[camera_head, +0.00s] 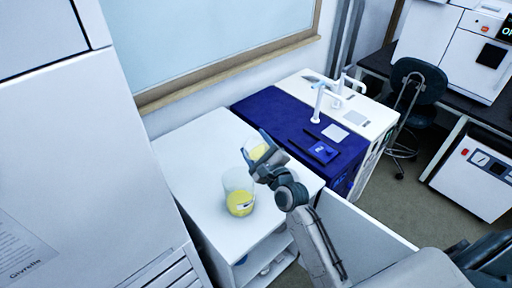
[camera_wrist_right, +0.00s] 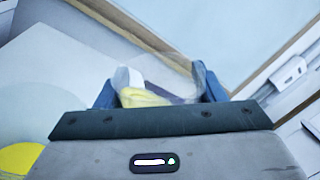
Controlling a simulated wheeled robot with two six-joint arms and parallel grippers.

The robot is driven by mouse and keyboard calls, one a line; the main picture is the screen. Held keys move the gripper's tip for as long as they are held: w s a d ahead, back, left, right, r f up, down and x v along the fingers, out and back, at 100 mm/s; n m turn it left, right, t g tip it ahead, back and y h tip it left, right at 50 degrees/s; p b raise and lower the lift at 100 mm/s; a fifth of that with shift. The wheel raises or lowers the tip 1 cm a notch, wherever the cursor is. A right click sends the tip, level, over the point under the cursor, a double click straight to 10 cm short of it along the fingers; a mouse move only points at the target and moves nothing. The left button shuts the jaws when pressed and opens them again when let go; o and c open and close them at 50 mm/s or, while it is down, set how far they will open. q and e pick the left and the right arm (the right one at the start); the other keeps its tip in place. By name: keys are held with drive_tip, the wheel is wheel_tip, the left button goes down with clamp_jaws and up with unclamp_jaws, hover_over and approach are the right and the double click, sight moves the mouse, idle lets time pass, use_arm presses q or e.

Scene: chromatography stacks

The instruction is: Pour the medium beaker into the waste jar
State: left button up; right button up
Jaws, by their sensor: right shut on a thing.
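My right gripper (camera_head: 262,158) is shut on the medium beaker (camera_head: 257,151), a clear vessel with yellow liquid. The beaker looks tilted; the fingers hide part of it. In the right wrist view the beaker (camera_wrist_right: 150,92) sits between the two blue fingers (camera_wrist_right: 160,88), with yellow liquid inside. The waste jar (camera_head: 238,182), a wider clear vessel with yellow liquid low in it, stands upright on the white cabinet. The held beaker is just up and right of the jar's rim in the head view. The jar (camera_wrist_right: 28,115) is partly visible at left in the right wrist view. My left gripper is not visible.
The white cabinet top (camera_head: 190,150) is clear around the jar, with open shelves below. A blue-topped bench (camera_head: 275,112) with a white tap-like fixture (camera_head: 320,102) stands behind right. A tall white unit (camera_head: 75,150) rises at left, and a wood-framed panel (camera_head: 220,40) hangs behind.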

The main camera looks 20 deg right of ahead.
drive_tip(key=shift+r, duration=0.1)
idle(0.3)
drive_tip(key=shift+n+b, duration=0.5)
drive_tip(key=shift+n, duration=0.1)
drive_tip(key=shift+a+n+b, duration=0.15)
drive_tip(key=shift+n+b, duration=0.4)
drive_tip(key=shift+n, duration=0.25)
